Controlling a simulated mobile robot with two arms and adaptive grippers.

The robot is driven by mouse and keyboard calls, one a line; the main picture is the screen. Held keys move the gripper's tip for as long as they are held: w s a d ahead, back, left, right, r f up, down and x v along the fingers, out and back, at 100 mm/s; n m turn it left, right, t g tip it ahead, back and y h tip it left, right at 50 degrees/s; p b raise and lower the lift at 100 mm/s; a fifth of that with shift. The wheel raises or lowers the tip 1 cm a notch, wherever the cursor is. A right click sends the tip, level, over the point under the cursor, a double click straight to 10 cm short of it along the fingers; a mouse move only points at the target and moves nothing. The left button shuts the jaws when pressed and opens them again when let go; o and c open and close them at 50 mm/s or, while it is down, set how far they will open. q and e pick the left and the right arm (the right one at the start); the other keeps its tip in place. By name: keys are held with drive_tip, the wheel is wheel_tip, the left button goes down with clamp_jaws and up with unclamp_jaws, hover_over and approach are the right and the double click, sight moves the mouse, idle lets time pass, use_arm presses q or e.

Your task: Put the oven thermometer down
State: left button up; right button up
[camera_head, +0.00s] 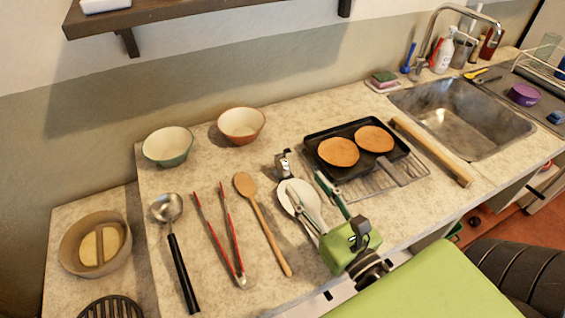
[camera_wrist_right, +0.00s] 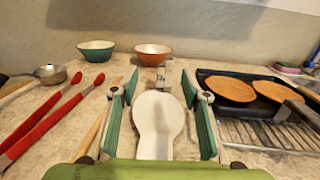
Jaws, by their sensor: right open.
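A small metallic item that looks like the oven thermometer (camera_head: 283,163) stands on the counter just behind the white spoon rest (camera_head: 290,194). In the right wrist view the thermometer (camera_wrist_right: 161,76) shows beyond the spoon rest (camera_wrist_right: 158,125), between my fingertips in the picture; its dial face is not clear. My right gripper (camera_head: 306,183) is open and empty, its green fingers spread above the spoon rest, with the fingertips towards the thermometer. It also shows in the right wrist view (camera_wrist_right: 157,86). I cannot tell the exact gap to the thermometer. My left gripper is not in view.
A black pan (camera_head: 345,130) with two round brown pieces sits on a wire rack, right of the gripper. A wooden spoon (camera_head: 262,222), red tongs (camera_head: 229,235) and a ladle (camera_head: 177,250) lie left. Two bowls (camera_head: 241,125) (camera_head: 167,146) stand behind. Counter behind the thermometer is clear.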

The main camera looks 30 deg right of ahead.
sight(286, 156)
drive_tip(key=shift+s+d+f+g+h, duration=0.2)
drive_tip(key=shift+d+f+g+h, duration=0.1)
drive_tip(key=shift+f+h, duration=0.3)
drive_tip(key=shift+w+p, duration=0.35)
drive_tip(key=shift+p, duration=0.05)
drive_tip(key=w+p, duration=0.1)
drive_tip(key=w, duration=0.1)
drive_tip(key=w+p, duration=0.1)
drive_tip(key=w, duration=0.2)
drive_tip(key=w+p, duration=0.1)
drive_tip(key=w, duration=0.1)
drive_tip(key=shift+w+d, duration=0.25)
drive_tip(key=shift+w, duration=0.1)
drive_tip(key=shift+w+p, duration=0.4)
drive_tip(key=shift+w, duration=0.1)
drive_tip(key=w+p, duration=0.1)
drive_tip(key=w, duration=0.2)
drive_tip(key=shift+w+d, duration=0.1)
drive_tip(key=shift+w, duration=0.6)
clamp_jaws()
